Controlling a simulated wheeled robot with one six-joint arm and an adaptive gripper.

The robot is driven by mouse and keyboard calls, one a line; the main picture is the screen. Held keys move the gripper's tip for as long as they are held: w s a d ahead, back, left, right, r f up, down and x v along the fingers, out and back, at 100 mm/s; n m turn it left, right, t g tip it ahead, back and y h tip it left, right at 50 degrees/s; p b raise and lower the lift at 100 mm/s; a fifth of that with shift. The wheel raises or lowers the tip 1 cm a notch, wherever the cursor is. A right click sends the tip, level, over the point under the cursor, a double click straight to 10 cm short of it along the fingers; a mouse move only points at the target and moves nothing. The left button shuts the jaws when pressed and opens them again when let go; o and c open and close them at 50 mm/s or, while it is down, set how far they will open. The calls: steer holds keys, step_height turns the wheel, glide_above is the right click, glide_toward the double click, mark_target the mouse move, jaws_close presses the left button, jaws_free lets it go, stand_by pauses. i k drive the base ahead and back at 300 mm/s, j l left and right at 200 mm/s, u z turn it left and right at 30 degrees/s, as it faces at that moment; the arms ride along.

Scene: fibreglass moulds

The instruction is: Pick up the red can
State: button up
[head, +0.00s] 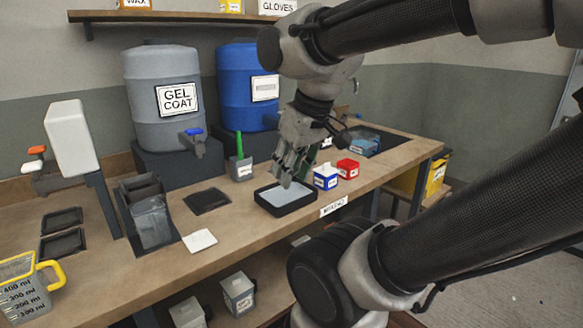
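The red can (347,169) is small and box-like with a pale label. It stands upright on the workbench, right of a blue and white can (325,177). My gripper (288,180) points down over a black-rimmed tray (285,206) with a light grey inside, left of both cans. It is apart from the red can. The fingers are seen partly side-on, and I cannot tell whether they are open or shut. I see nothing held between them.
A grey gel coat drum (165,75) and a blue drum (246,60) stand behind. A grey pot with a green handle (241,168) is left of my gripper. The workbench (385,165) has bare wood right of the red can. A yellow bin (437,177) stands beyond the bench end.

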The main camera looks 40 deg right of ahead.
mark_target(349, 169)
steer(key=z, duration=1.4)
